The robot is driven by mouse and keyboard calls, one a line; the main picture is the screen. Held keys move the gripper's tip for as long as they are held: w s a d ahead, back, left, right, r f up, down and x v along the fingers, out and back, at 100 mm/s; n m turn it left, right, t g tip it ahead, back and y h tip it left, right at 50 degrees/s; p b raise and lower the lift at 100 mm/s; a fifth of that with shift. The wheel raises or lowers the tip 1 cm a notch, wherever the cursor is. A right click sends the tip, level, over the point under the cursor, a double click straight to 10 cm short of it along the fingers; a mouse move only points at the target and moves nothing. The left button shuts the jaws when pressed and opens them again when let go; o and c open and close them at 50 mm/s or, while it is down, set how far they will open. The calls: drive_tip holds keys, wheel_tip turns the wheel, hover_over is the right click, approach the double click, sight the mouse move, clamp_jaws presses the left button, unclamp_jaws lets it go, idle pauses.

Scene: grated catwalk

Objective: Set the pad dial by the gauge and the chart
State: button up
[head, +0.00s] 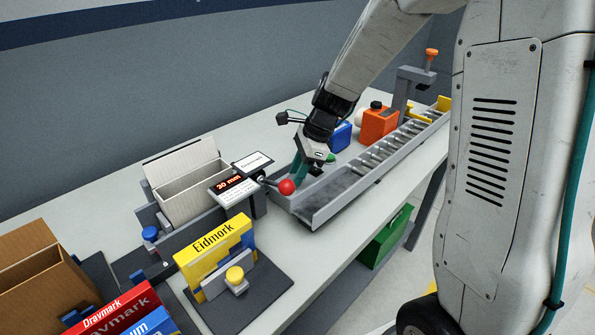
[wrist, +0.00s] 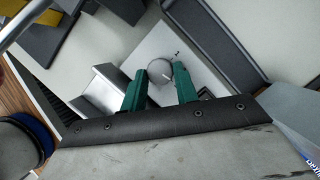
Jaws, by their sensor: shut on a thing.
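My gripper (head: 298,172) is low over the bench, its teal fingers pointing down beside a red ball knob. In the wrist view, the fingers (wrist: 162,80) are shut on a round grey dial (wrist: 160,70) with a dark line mark on its face. The dial sits on a pale square plate (wrist: 186,48); in the head view it is hidden. A gauge (head: 228,184) with red digits on black seems to read 20 mm.
The red ball knob (head: 287,187) is close to the fingers. A grey roller channel (head: 345,198) runs to the back right, with an orange container (head: 378,124) and blue one behind. An open carton (head: 188,186) and yellow Eidmork box (head: 214,247) stand left and in front.

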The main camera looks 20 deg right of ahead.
drive_tip(key=n+g, duration=0.1)
drive_tip(key=n, duration=0.3)
drive_tip(key=shift+w+n+g, duration=0.2)
drive_tip(key=shift+n+g, duration=0.1)
drive_tip(key=shift+g, duration=0.1)
drive_tip(key=n, duration=0.1)
drive_tip(key=n+g, duration=0.1)
drive_tip(key=n, duration=0.1)
drive_tip(key=shift+w+a+n+h, duration=0.1)
drive_tip(key=shift+w+n+h, duration=0.1)
drive_tip(key=shift+n+h, duration=0.1)
drive_tip(key=n, duration=0.2)
drive_tip(key=n+g+h, duration=0.1)
drive_tip(key=n, duration=0.1)
drive_tip(key=shift+w+a+g, duration=0.1)
drive_tip(key=shift+g, duration=0.2)
drive_tip(key=shift+a+n+g+h, duration=0.1)
drive_tip(key=shift+n+g+h, duration=0.3)
drive_tip(key=shift+n, duration=1.3)
drive_tip(key=o, duration=1)
drive_tip(key=shift+v, duration=3.9)
